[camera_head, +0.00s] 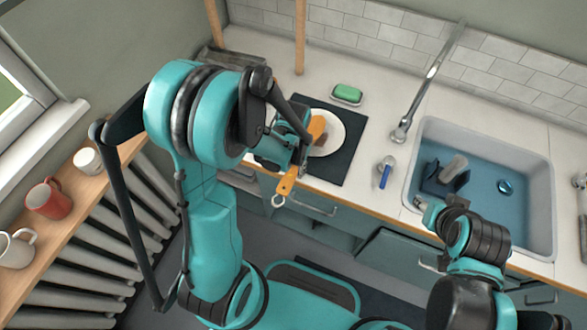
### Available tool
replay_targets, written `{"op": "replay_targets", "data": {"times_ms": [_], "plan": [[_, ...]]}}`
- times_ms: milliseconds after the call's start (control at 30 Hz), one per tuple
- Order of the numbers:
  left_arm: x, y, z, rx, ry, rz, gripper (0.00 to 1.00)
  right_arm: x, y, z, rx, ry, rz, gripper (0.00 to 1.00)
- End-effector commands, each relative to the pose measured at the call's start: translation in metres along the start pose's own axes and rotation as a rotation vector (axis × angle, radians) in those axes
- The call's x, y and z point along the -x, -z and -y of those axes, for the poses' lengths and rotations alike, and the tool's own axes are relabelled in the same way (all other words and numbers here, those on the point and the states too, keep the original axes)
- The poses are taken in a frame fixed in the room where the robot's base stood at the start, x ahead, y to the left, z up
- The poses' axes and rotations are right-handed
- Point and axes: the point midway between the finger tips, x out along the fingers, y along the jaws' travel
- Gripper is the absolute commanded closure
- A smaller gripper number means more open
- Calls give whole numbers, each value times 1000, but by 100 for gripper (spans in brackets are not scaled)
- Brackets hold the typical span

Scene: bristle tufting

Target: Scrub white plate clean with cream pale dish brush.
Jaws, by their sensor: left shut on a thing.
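The white plate (338,137) lies on a dark mat (346,161) on the counter, with a brownish patch showing on it. My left gripper (291,157) is at the plate's left side, over the counter's front edge. It is shut on a brush with an orange handle (287,181); the handle's ringed end hangs out toward the front. An orange-brown part (317,127) shows over the plate beyond the gripper. The brush's bristles, and whether they touch the plate, are hidden. My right gripper (429,208) is near the sink's front left corner; its jaws are too small to read.
A green sponge (347,93) sits in a dish behind the mat. A blue-handled brush (385,175) lies between mat and sink (411,178). The sink holds dark items, and a tall tap (400,132) stands beside it. Mugs (49,198) stand on the left sill.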

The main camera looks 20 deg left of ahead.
Motion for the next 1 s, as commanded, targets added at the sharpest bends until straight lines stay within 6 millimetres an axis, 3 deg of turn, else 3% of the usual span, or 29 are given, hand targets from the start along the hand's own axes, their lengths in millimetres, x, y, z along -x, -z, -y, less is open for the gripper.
{"op": "replay_targets", "data": {"times_ms": [233,500,1000], "plan": [[-2,18,0,0,0,0,100,-3,-2,0,0,0,0,60],[-2,19,0,0,0,0,100,-3,-2,0,0,0,0,60],[-4,-6,0,0,0,1,100,-6,-4,0,0,0,0,60]]}}
